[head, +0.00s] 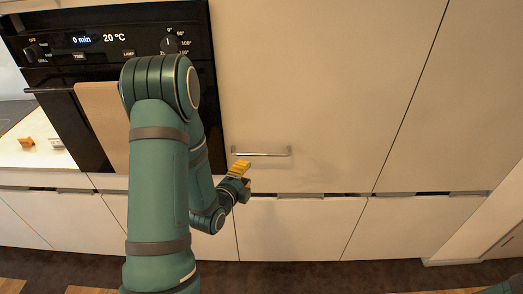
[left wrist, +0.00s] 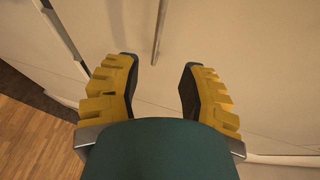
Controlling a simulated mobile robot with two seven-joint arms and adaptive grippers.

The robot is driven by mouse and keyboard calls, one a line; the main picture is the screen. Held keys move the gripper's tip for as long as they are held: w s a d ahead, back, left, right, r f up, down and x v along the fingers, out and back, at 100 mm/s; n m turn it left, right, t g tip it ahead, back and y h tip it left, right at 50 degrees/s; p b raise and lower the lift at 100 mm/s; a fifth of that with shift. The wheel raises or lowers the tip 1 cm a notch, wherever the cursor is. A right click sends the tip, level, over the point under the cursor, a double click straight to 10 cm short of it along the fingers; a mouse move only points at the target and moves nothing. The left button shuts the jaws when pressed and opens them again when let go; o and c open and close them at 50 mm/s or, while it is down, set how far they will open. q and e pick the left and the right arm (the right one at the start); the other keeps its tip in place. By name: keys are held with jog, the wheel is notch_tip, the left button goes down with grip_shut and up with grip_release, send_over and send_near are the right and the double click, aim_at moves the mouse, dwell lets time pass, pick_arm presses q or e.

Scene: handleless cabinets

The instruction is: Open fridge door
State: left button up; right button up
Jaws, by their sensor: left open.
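The fridge door (head: 310,85) is a plain cream panel to the right of the oven, and it looks shut. Its metal bar handle (head: 268,153) runs level near the panel's bottom edge. In the left wrist view the handle (left wrist: 159,32) shows as a thin bar beyond the fingertips. My left gripper (head: 241,167) has yellow fingers and is just below the handle's left end in the head view. In the left wrist view the left gripper (left wrist: 158,64) is open with nothing between its fingers. The handle lines up roughly with the gap. My right gripper is not in view.
A black oven (head: 110,60) with a towel (head: 103,120) on its bar is at the left, partly behind my left arm. Low cabinets (head: 300,225) run below the door. A countertop (head: 35,150) is at far left. Dark floor lies in front.

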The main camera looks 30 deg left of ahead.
aim_at(261, 155)
pick_arm(q)
jog(key=p+x, duration=0.1)
jog(key=x, duration=1.2)
jog(key=shift+w+d, duration=0.1)
grip_shut()
